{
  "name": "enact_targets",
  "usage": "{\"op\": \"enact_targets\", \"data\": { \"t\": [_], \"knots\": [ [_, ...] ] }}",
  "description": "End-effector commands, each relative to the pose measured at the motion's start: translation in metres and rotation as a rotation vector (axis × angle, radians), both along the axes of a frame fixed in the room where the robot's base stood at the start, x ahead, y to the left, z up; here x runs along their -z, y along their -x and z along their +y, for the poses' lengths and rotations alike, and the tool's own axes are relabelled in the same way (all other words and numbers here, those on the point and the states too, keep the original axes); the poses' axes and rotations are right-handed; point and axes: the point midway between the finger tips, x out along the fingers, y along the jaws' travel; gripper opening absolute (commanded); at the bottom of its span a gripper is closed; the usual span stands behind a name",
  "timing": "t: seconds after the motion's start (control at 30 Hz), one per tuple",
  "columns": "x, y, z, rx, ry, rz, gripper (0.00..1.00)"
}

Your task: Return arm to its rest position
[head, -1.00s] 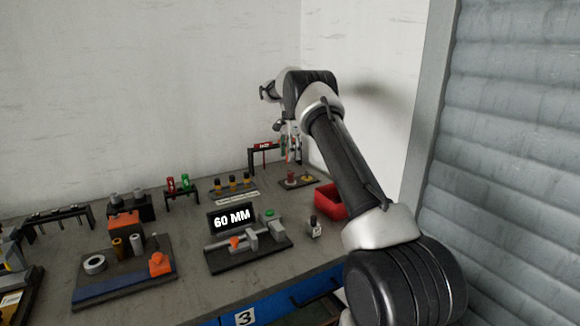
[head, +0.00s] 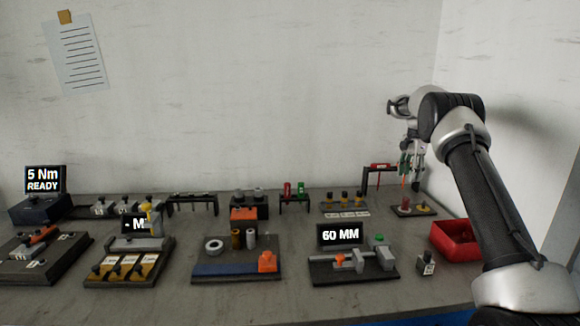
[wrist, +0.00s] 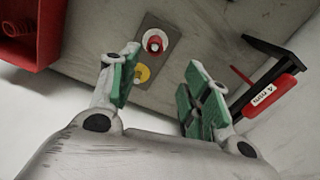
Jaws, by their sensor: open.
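My gripper (wrist: 158,95) shows in the wrist view with its two green-padded fingers spread apart and nothing between them. In the head view my gripper (head: 411,172) hangs at the far right end of the bench, small and partly hidden by the arm. It is above or near a small dark plate (head: 414,211) with a red and a yellow knob. The same plate (wrist: 150,42) lies beyond the fingertips in the wrist view, apart from them.
A red bin (head: 457,240) stands in front of the plate. A black rack with a red tool (head: 381,165) is close on the left of the gripper. The "60 MM" fixture (head: 352,268) sits mid-bench. A wall stands close behind.

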Motion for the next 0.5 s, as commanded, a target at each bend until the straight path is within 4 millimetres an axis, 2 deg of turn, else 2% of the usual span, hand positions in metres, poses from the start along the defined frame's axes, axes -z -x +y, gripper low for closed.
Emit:
{"op": "enact_targets", "data": {
  "t": [0.1,0.17,0.23,0.33,0.47,0.5],
  "knots": [
    [0.044,0.023,0.004,-0.184,-0.014,0.069,0.48],
    [0.05,0.039,0.007,-0.275,-0.021,0.089,0.48],
    [0.049,0.057,0.012,-0.373,-0.028,0.103,0.48],
    [0.035,0.087,0.021,-0.511,-0.035,0.111,0.48],
    [0.006,0.133,0.036,-0.679,-0.038,0.106,0.48],
    [-0.005,0.149,0.042,-0.731,-0.037,0.102,0.48]
  ]
}}
